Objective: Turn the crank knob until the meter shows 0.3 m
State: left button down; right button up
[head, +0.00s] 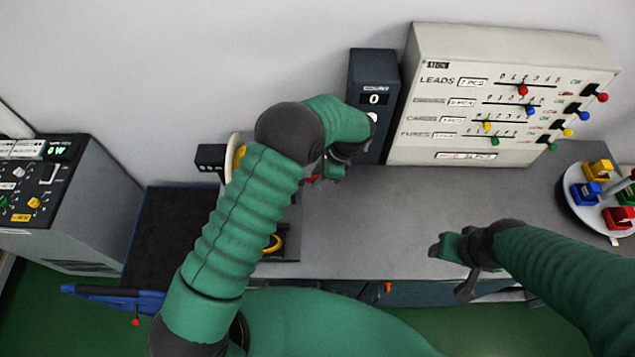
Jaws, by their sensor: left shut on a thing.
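My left gripper (328,172) is at the right side of a reel-like machine on the bench, and my own arm covers most of that machine. The gripper is shut on a small part, seemingly the crank knob, of which only a bit of red (312,180) shows by the fingers. A pale disc with a yellow part (239,155) shows left of my arm. A small black box (210,157) beside it may be the meter; no reading is legible on it. My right gripper (450,270) is open and empty over the bench's front edge.
A dark counter box (374,70) showing 0 stands behind my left gripper, beside a white panel (430,100) with coloured sliders. A carousel (578,205) with coloured blocks is at right, a console (75,210) at left. The grey bench (390,215) is clear in the middle.

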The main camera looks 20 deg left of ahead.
pick_arm(q)
jog(key=shift+w, duration=0.15)
jog(key=shift+w+a+r, duration=0.15)
jog(key=shift+w+r, duration=0.1)
jog(key=shift+w, duration=0.4)
jog(key=shift+w+a+r, duration=0.15)
jog(key=shift+w+r, duration=0.05)
jog(key=shift+w, duration=0.4)
jog(key=shift+w+a+r, duration=0.3)
jog(key=shift+w+r, duration=0.6)
jog(key=shift+w, duration=0.05)
jog(key=shift+r, duration=0.1)
